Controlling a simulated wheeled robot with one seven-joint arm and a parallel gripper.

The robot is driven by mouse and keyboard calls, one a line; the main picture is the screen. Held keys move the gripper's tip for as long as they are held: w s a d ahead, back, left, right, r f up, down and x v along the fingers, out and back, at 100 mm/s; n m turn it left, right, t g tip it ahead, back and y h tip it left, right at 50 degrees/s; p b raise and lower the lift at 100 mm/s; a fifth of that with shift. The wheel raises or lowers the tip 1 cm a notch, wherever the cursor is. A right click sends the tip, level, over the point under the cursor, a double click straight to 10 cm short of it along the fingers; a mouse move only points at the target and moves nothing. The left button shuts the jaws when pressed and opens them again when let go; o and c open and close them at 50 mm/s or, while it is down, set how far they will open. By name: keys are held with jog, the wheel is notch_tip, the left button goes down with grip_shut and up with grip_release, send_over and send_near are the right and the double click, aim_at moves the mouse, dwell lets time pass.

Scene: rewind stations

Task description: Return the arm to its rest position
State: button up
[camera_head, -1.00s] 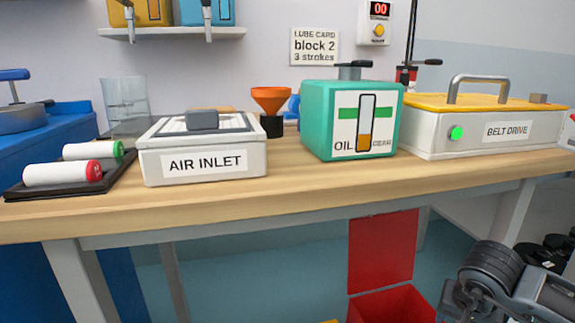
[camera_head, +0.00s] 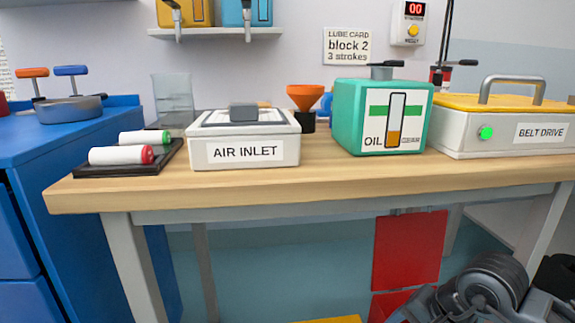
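A grey and black part of my arm (camera_head: 490,289) shows at the lower right, below the front edge of the wooden workbench (camera_head: 330,183). My gripper's fingertips cannot be made out, so I cannot tell whether it is open or shut. The arm part is apart from everything on the bench top.
On the bench stand a tray (camera_head: 130,171) with two white rollers, the AIR INLET box (camera_head: 248,151), an orange funnel (camera_head: 305,96), a green OIL tank (camera_head: 384,116) and the BELT DRIVE box (camera_head: 505,133). A red bin (camera_head: 408,250) is below. A blue cabinet (camera_head: 60,165) stands left.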

jog(key=s+a+r+m+y, duration=0.1)
jog(key=a+r+y, duration=0.35)
jog(key=a, duration=0.55)
jog(key=s+a+r+m+y, duration=0.2)
jog(key=a+r+y, duration=0.25)
jog(key=a, duration=0.65)
jog(key=s+a+r+m+t+y, duration=0.2)
jog(key=s+a+r+m+y, duration=0.25)
jog(key=r, duration=0.35)
jog(key=s+a+r+m+t+y, duration=0.1)
jog(key=s+a+r+m+y, duration=0.2)
jog(key=a+r+m+y, duration=0.25)
jog(key=s+d+m+t+h, duration=0.5)
jog(key=m+t, duration=0.4)
jog(key=m, duration=0.5)
jog(key=s+d+m+t+h, duration=0.2)
jog(key=d+m+t+h, duration=0.5)
jog(key=m, duration=0.8)
jog(key=s+d+f+m+g+h, duration=0.45)
jog(key=s+d+f+m, duration=0.3)
jog(key=s+m, duration=0.25)
jog(key=s+d+f+m+g+h, duration=0.45)
jog(key=s+d+f+m, duration=0.25)
jog(key=s+f+m, duration=0.25)
notch_tip(320, 180, up, 29)
jog(key=p, duration=2.8)
jog(key=shift+s+d+r+t+p, duration=0.2)
jog(key=shift+s+t+p, duration=0.1)
jog(key=shift+s+p, duration=0.15)
jog(key=shift+f, duration=0.15)
